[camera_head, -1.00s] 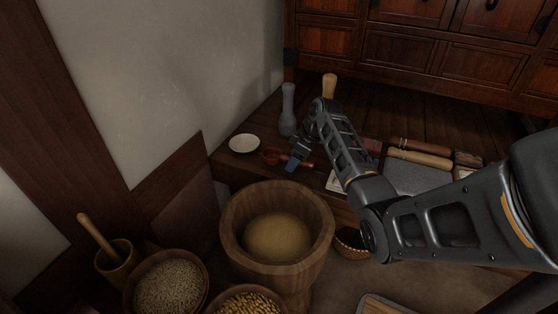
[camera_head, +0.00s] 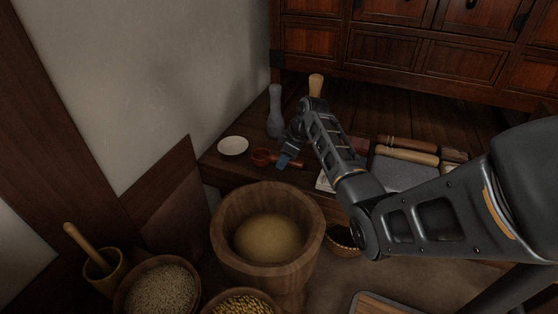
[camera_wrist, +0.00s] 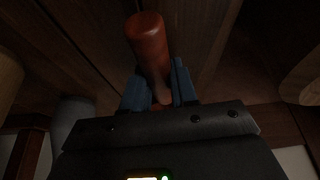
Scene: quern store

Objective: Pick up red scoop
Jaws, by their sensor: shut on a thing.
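The red scoop (camera_head: 261,157) is at the left part of the wooden platform, its round bowl just right of a white dish. My gripper (camera_head: 284,162) is shut on its handle. In the wrist view the scoop's reddish handle (camera_wrist: 149,45) passes between my two blue fingertips (camera_wrist: 160,91), and its rounded end sticks out beyond them. The bowl is hidden in the wrist view. I cannot tell whether the scoop touches the platform or is slightly above it.
The white dish (camera_head: 233,146) and a grey pestle-like piece (camera_head: 275,112) stand close by. A pale wooden handle (camera_head: 316,85) is behind my arm. A large wooden mortar (camera_head: 226,232) stands in front. Rolling pins (camera_head: 407,156) and a grey slab (camera_head: 402,174) lie to the right.

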